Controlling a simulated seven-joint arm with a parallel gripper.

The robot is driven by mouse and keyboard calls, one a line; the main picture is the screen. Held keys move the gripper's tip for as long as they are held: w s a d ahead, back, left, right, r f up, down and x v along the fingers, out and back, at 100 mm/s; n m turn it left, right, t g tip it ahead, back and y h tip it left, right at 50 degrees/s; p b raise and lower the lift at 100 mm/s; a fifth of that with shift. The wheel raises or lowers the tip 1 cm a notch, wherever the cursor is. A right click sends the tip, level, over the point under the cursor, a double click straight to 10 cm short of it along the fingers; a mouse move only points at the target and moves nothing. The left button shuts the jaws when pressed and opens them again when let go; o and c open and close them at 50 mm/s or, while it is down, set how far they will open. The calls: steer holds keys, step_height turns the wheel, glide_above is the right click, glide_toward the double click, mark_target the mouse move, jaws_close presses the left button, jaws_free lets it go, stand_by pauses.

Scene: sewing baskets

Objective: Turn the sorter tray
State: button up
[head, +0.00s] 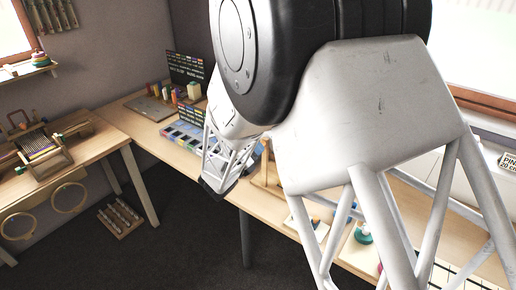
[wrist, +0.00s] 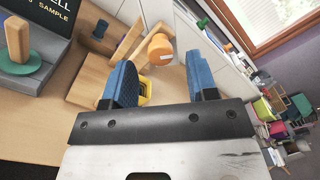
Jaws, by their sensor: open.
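A tray with blue and grey compartments (head: 182,137), likely the sorter tray, lies on the bench in the head view. My arm hides its right side, and I cannot make it out in the wrist view. My gripper (wrist: 163,84) shows in the wrist view with its two blue fingertips wide apart. It is open and holds nothing. An orange knob or spool (wrist: 160,48) appears beyond the gap between the fingers. A yellow piece (wrist: 146,91) shows beside the left finger. My gripper's fingers cannot be made out in the head view.
A wooden stand (wrist: 103,78) is beyond the left finger. A grey holder with a wooden peg (wrist: 17,40) stands at the left. Several upright coloured pieces (head: 174,94) stand behind the tray. A wooden loom (head: 42,148) sits on the left bench.

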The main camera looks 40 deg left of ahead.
steer(key=shift+s, duration=2)
steer(key=shift+w+d, duration=0.1)
